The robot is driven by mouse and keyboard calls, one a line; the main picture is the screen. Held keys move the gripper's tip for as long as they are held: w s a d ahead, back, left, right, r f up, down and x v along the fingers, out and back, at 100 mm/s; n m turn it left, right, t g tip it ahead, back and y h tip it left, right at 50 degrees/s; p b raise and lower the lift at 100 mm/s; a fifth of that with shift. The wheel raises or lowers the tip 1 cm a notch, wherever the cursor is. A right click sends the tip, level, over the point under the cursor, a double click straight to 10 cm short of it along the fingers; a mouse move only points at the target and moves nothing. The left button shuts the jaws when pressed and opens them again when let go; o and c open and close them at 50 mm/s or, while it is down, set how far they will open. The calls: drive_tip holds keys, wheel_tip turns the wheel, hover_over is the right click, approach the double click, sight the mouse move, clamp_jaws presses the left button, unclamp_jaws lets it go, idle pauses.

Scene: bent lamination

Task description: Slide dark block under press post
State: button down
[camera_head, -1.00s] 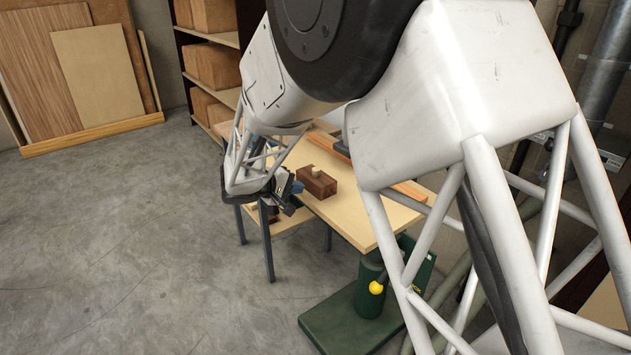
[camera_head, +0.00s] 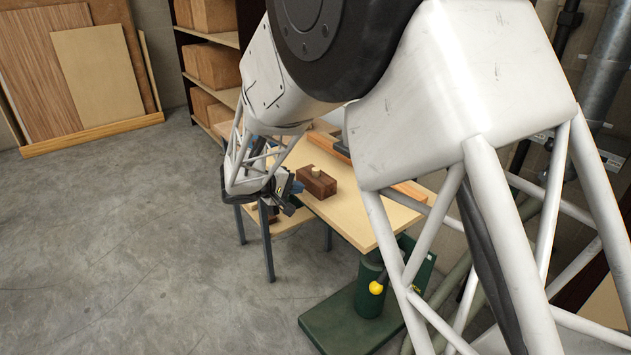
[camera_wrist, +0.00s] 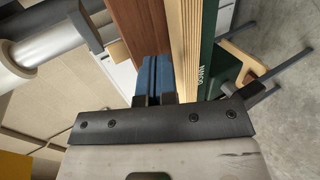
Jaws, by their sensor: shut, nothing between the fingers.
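The dark brown block (camera_head: 318,186) with a small pale knob (camera_head: 316,172) on top sits on the light wooden table near its left edge. In the wrist view its brown side (camera_wrist: 138,28) fills the top middle, with the tan knob (camera_wrist: 117,49) sticking out to the left. My gripper (camera_head: 294,188) is at the block's left side, low by the table edge. A pale cylinder (camera_wrist: 38,52) in the wrist view may be the press post. In the head view no post is clear.
The layered table edge (camera_wrist: 184,42) runs beside the block, with a green frame (camera_wrist: 209,45) beyond it. The table top (camera_head: 347,214) is clear in front of the block. An orange-brown wooden strip (camera_head: 408,191) lies behind, partly hidden by my arm. A green base (camera_head: 335,325) stands below.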

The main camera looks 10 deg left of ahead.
sight(311, 177)
drive_tip(key=shift+w+d, duration=5.2)
idle(1.4)
drive_tip(key=shift+a, duration=0.1)
drive_tip(key=shift+s+a+r, duration=0.15)
drive_tip(key=shift+s+a, duration=0.9)
drive_tip(key=shift+s+a+r, duration=0.2)
drive_tip(key=shift+s+a, duration=0.8)
drive_tip(key=shift+s, duration=0.1)
drive_tip(key=shift+s+a+r, duration=0.15)
drive_tip(key=shift+s+a, duration=0.9)
